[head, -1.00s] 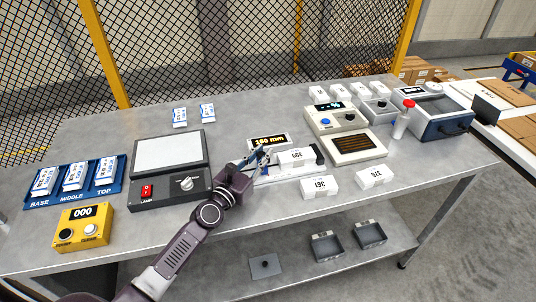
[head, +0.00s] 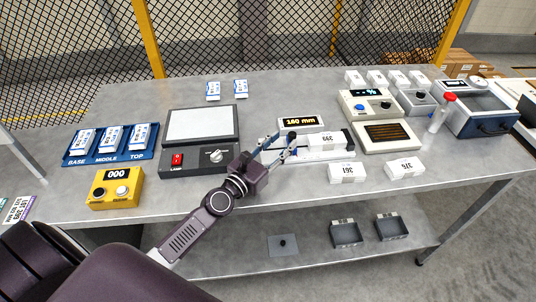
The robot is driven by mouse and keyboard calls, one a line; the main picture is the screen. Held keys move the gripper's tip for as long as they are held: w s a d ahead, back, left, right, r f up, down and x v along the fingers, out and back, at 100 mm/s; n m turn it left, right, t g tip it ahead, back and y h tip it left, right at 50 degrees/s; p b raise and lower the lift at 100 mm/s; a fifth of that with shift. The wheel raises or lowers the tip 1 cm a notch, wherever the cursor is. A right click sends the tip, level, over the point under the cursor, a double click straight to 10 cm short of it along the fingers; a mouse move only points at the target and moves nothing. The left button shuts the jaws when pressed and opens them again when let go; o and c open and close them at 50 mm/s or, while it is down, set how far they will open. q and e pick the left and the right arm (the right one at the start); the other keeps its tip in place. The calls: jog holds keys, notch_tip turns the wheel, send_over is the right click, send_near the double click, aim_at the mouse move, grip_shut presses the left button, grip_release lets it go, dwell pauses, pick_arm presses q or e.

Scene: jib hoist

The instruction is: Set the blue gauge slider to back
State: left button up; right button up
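The gauge's display (head: 301,122) reads 160 mm and stands near the middle of the table. In front of it is a long pale gauge bed (head: 310,156) with a white block marked 390 (head: 325,139) on it. A small blue part (head: 292,136), which looks like the slider, shows at the bed's left end, partly behind a finger. My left gripper (head: 283,142) is at that left end with its fingers apart, close to the blue part. I cannot tell whether they touch it. My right gripper is not in view.
White blocks marked 361 (head: 346,172) and 376 (head: 404,169) lie at the front right. A lamp box (head: 200,157) with a pale panel stands left of the gauge, and a yellow counter box (head: 116,188) is further left. A beige device (head: 375,118) stands to the right.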

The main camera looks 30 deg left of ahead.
pick_arm(q)
jog(key=s, duration=0.2)
jog(key=s+a, duration=0.1)
jog(key=s, duration=0.4)
jog(key=shift+a, duration=0.15)
